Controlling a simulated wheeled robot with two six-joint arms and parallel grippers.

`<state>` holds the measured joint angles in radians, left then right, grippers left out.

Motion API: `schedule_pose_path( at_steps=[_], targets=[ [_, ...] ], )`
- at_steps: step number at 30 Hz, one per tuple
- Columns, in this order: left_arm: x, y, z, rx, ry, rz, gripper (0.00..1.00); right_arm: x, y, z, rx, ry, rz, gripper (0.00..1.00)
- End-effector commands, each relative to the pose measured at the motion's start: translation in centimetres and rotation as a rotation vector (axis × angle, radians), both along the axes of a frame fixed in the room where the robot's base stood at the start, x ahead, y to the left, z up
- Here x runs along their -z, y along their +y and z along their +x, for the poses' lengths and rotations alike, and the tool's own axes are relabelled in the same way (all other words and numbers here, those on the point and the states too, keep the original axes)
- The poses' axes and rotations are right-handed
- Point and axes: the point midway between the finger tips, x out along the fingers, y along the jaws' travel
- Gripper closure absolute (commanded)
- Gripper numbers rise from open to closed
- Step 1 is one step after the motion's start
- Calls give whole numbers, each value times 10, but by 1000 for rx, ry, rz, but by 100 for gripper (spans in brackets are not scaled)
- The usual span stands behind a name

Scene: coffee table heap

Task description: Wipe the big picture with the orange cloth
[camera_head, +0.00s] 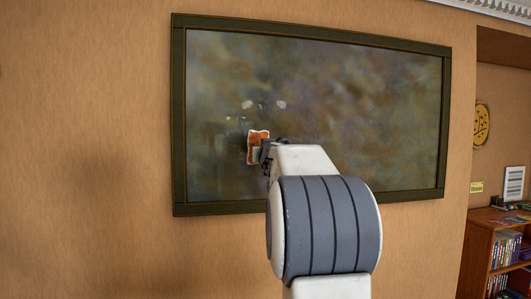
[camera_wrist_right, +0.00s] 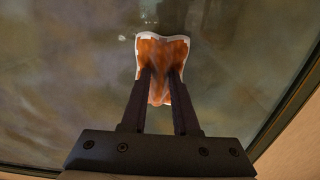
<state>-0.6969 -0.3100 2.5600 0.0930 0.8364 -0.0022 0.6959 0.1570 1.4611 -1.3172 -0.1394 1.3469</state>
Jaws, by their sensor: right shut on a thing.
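The big picture (camera_head: 350,110) hangs on the wall in a dark green frame and has a cloudy, mottled brown-grey surface. The orange cloth (camera_head: 252,149) with a pale edge is at the lower left part of the picture. My right gripper (camera_head: 264,152) is shut on the cloth and holds it at or just before the picture; I cannot tell if it touches. In the right wrist view the cloth (camera_wrist_right: 162,54) spreads beyond the two dark fingers (camera_wrist_right: 160,88). My right arm hides part of the picture's lower middle. My left gripper is not in view.
The tan wall (camera_head: 80,150) left of the picture is bare. At the right, a wooden bookshelf (camera_head: 480,250) holds several books. A round yellow plaque (camera_head: 481,125) and a small yellow sign (camera_head: 476,187) are on the wall above it.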

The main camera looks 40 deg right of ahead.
Motion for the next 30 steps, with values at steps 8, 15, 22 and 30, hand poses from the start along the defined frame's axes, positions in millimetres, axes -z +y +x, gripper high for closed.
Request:
schedule_pose_path(
  at_steps=[8,15,22,30],
  targets=[
    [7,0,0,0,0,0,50,3,22,12,-4,-1,-1,100],
    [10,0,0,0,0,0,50,2,31,17,-1,-1,-1,100],
    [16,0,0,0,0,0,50,5,43,25,-3,-2,-1,100],
    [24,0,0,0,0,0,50,6,59,38,-3,-1,-1,100]
  ],
)
